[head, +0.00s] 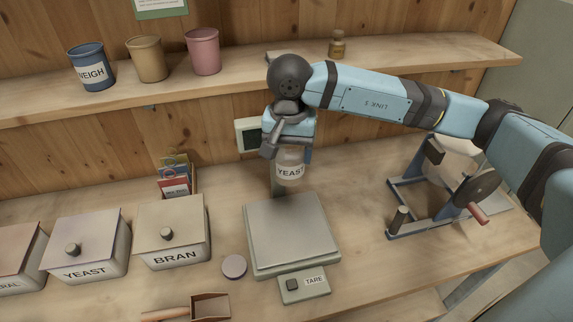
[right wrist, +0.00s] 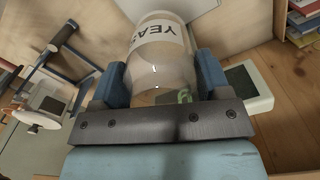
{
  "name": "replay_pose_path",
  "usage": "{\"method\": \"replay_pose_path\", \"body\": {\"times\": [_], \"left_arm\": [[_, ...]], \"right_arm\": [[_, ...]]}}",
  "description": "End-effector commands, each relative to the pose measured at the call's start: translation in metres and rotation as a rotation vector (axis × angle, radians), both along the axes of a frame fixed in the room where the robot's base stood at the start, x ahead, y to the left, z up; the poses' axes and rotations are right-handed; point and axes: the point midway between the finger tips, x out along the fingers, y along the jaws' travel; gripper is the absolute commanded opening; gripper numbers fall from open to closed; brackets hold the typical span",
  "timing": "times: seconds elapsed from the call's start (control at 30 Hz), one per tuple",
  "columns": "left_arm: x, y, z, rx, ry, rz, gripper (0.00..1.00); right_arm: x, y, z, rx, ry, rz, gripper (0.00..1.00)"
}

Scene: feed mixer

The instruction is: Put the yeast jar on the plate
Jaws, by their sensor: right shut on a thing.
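The yeast jar (head: 290,170) is a clear jar with a white YEAST label. My right gripper (head: 289,148) is shut on it and holds it upright above the back edge of the scale's plate. In the right wrist view the jar (right wrist: 163,50) sits between the two blue fingers of the gripper (right wrist: 160,85). The plate (head: 292,232) is a bare, square grey top on the scale, with a TARE button panel (head: 303,284) in front. My left gripper is not in view.
A lilac lid (head: 234,266) lies left of the scale, with a scoop (head: 207,306) in front. BRAN (head: 172,238) and YEAST (head: 88,250) bins stand further left. A blue-framed crank device (head: 440,190) stands right. A shelf (head: 240,75) with cups runs behind.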

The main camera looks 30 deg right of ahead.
Motion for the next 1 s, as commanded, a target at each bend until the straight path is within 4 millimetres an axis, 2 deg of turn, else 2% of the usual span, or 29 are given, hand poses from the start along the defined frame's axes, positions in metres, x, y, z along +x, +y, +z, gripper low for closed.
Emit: {"method": "replay_pose_path", "body": {"times": [0.27,0.37,0.6,0.7,0.8,1.0], "left_arm": [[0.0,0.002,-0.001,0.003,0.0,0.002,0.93],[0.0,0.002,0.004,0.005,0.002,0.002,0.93],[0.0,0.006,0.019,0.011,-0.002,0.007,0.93],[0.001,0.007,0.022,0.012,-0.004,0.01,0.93],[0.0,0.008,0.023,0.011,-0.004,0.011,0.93],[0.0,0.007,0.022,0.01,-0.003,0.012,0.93]], "right_arm": [[-0.001,0.0,0.006,-0.001,0.001,0.02,0.45],[-0.005,0.001,-0.005,-0.003,0.005,0.105,0.45],[-0.022,0.005,-0.052,-0.001,0.005,0.469,0.45],[-0.029,0.006,-0.066,0.0,0.003,0.581,0.45],[-0.032,0.007,-0.074,0.0,0.002,0.642,0.45],[-0.032,0.007,-0.076,0.0,-0.002,0.66,0.45]]}}
